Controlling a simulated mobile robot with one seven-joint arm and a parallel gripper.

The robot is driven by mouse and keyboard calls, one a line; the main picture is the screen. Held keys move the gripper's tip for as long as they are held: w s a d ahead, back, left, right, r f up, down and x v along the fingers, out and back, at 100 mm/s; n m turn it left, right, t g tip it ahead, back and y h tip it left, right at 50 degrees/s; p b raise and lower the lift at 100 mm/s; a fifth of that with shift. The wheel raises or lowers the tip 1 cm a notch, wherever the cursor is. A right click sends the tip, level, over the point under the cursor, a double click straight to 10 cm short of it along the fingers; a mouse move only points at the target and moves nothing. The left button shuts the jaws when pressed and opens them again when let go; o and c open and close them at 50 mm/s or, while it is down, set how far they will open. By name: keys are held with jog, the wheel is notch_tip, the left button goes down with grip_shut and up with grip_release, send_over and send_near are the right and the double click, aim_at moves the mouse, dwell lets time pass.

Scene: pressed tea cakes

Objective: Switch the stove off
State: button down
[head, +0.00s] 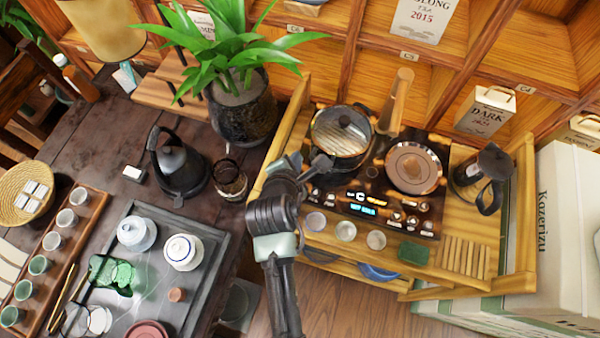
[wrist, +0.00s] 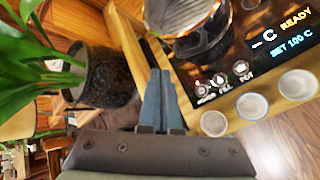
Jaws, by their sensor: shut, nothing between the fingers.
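The stove (head: 372,177) is a dark panel set in a wooden stand, with a lit display (head: 364,204) and several round icons along its front. The display also shows in the wrist view (wrist: 290,32), reading "READY" and "SET 100 C". Touch icons (wrist: 222,84), one labelled "POT", sit on the near left corner. A glass-lidded kettle (head: 341,140) stands on the left side, and a round plate (head: 413,167) lies on the right. My gripper (head: 318,166) is shut and empty at the stove's left edge. In the wrist view its fingers (wrist: 158,75) point beside the kettle, left of the icons.
A potted plant (head: 241,117) stands behind left of my gripper. A black kettle (head: 177,163) and a glass jug (head: 231,180) stand on the dark table to the left. Small cups (head: 346,231) line the stand's front ledge. A dark pitcher (head: 490,175) stands at right.

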jog(key=shift+s+d+f+n, duration=0.2)
jog(key=shift+s+f+n, duration=0.4)
jog(key=shift+f, duration=0.3)
jog(key=shift+f, duration=0.1)
notch_tip(320, 180, down, 8)
jog(key=b, duration=0.8)
jog(key=shift+r, duration=0.2)
jog(key=shift+f+b, duration=0.4)
jog(key=shift+f, duration=0.05)
jog(key=shift+f, duration=0.15)
dwell(0.6)
jog(key=shift+f, duration=0.25)
